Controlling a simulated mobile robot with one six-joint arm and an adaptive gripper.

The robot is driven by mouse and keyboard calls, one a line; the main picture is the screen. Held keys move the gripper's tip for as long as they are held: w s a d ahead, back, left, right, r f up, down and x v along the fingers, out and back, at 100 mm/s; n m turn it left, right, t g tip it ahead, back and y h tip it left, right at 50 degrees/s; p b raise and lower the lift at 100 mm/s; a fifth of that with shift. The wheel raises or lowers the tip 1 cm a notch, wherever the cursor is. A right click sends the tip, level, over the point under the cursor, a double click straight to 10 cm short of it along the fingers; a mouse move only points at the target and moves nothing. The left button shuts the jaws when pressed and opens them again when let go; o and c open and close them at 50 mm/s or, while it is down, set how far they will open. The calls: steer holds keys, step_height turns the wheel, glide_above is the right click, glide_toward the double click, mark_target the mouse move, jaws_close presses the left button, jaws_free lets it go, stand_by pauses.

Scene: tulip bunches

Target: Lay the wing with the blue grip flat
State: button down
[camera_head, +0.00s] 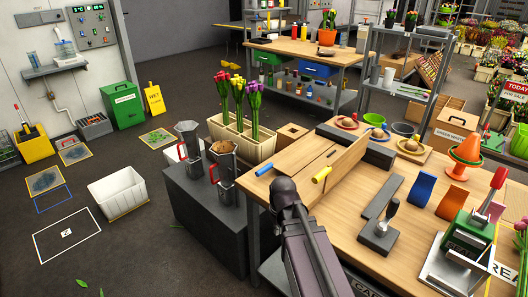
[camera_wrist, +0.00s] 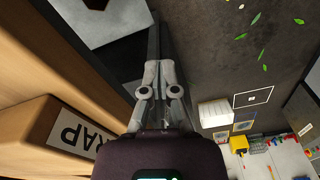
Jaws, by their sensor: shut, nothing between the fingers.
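The wing with the blue grip (camera_head: 300,154) is a pale wooden board at the table's left end. It looks flat, about level with the table top. Its blue grip (camera_head: 263,169) sits at its left end. A second wooden wing (camera_head: 345,168) stands tilted up beside it, with a yellow grip (camera_head: 321,174) at its near end. My gripper (camera_wrist: 160,66) is shut and empty in the wrist view, with dark floor beyond it. In the head view my dark arm reaches up in front of the wings, and the fingers cannot be made out. The wings are not clear in the wrist view.
A tulip planter (camera_head: 243,141) is behind. Grey blocks (camera_head: 380,237) and coloured stands crowd the table's right. Open floor lies to the left.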

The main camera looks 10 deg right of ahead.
steer(key=w+r+n+p, duration=0.7)
steer(key=w+r+p, duration=0.15)
steer(key=r, duration=0.25)
step_height(320, 180, up, 12)
steer(key=n+t+y+p, duration=0.2)
steer(key=n+p, duration=1)
steer(key=n, duration=0.3)
glide_above(263, 169)
steer(key=s+d, duration=0.3)
steer(key=s, duration=0.1)
steer(key=shift+w, duration=0.25)
steer(key=shift+f, duration=0.2)
steer(key=b+x, duration=1.3)
steer(key=shift+w+d+f, duration=0.1)
steer(key=shift+w+f, duration=0.05)
steer(key=shift+f, duration=0.25)
steer(key=shift+b, duration=0.3)
steer(key=shift+b+x, duration=0.75)
steer(key=shift+x, duration=0.1)
